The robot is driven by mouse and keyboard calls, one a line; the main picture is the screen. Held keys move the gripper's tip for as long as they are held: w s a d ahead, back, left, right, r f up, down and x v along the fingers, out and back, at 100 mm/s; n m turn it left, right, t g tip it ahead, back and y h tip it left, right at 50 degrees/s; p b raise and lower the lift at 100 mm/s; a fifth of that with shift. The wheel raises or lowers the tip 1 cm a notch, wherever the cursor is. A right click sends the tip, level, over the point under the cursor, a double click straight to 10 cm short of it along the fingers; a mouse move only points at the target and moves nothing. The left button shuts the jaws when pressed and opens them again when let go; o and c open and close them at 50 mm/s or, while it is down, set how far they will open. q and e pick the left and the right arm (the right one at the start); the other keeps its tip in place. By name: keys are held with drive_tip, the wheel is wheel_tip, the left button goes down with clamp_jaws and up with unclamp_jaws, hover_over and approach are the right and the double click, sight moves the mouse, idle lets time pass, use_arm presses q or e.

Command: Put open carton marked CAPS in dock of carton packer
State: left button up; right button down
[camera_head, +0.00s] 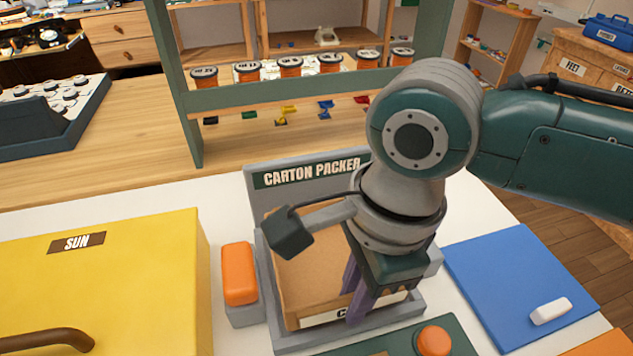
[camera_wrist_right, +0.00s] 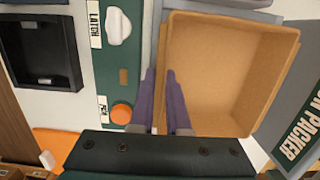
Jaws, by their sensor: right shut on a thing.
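The open carton (camera_head: 307,268) is a brown, empty box with a white label on its front, of which only a first "C" shows beside my gripper. It is inside the grey frame of the carton packer (camera_head: 262,183), in front of the upright plate with that name. I cannot tell whether its bottom rests fully on the dock. My right gripper (camera_head: 355,300) points down with purple fingers, shut on the carton's front wall. In the right wrist view, the fingers (camera_wrist_right: 167,105) are at the edge of the carton (camera_wrist_right: 225,75). My left gripper is out of view.
An orange block (camera_head: 240,273) stands left of the dock. A green panel with an orange button (camera_head: 433,341) is in front. Behind stands a green rack (camera_head: 225,100) with several spools.

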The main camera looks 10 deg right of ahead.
drive_tip(key=shift+f, duration=0.4)
drive_tip(key=c, duration=0.9)
unclamp_jaws()
wheel_tip(320, 180, up, 12)
drive_tip(key=d+p, duration=0.1)
drive_tip(key=p, duration=0.3)
drive_tip(key=s+a+f+n+t+y, duration=0.2)
drive_tip(key=s+n, duration=0.3)
drive_tip(key=n, duration=0.5)
drive_tip(key=s+d+n+t+h, duration=0.1)
drive_tip(key=s+d+n+h, duration=0.2)
drive_tip(key=s+d+n, duration=0.4)
drive_tip(key=d+n, duration=0.2)
drive_tip(key=d, duration=0.1)
drive_tip(key=shift+d+n+t, duration=0.2)
drive_tip(key=shift+n+t, duration=0.1)
drive_tip(key=shift+s+f, duration=0.1)
